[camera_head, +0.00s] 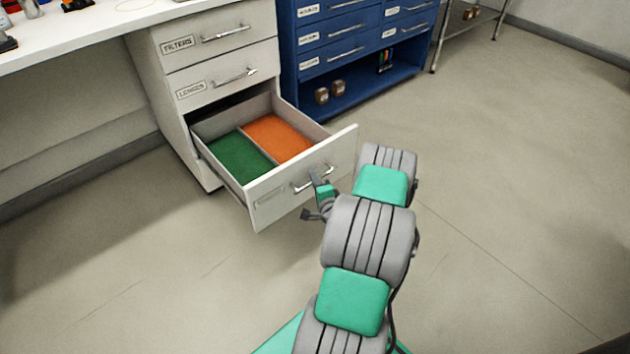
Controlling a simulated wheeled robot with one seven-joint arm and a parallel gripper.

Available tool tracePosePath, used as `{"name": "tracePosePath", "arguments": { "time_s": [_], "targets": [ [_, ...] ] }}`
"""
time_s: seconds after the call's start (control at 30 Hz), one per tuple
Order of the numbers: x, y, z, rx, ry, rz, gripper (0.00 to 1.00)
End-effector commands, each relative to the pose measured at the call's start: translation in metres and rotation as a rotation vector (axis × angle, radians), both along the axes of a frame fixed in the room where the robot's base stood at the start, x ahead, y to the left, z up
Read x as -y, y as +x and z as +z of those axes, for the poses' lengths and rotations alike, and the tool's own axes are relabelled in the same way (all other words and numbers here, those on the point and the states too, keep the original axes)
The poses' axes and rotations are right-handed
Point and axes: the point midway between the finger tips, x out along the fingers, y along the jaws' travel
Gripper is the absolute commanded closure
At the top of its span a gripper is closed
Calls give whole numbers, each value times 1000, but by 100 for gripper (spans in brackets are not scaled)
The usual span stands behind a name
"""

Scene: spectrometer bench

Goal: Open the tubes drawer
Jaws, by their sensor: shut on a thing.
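The bottom drawer (305,192) of the white cabinet stands pulled well out. Its label is too faint to read from here. Inside, a divider separates a green section (238,158) on the left from an orange section (277,139) on the right. My gripper (316,182) is at the drawer's front and shut on its metal handle (301,187). My arm comes in from the lower right, and part of the gripper is hard to make out at this size.
Above it, the drawers labelled FILTERS (215,34) and LENSES (222,80) are closed. A blue cabinet (345,44) stands to the right, with small brown items on its open lower shelf. A metal rack (473,14) stands farther right. The floor (500,170) at right is clear.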

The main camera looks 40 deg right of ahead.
Motion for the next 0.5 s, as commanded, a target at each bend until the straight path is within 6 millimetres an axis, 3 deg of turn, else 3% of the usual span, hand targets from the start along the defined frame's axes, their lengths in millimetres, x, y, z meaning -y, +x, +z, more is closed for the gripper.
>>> {"name": "tracePosePath", "arguments": {
  "time_s": [0.1,0.13,0.37,0.5],
  "targets": [
    [-1,0,-1,-1,2,3,100],
    [-1,0,-1,-1,2,3,88],
    [-1,0,0,-1,2,2,70],
    [0,0,0,-1,1,1,68]
  ]
}}
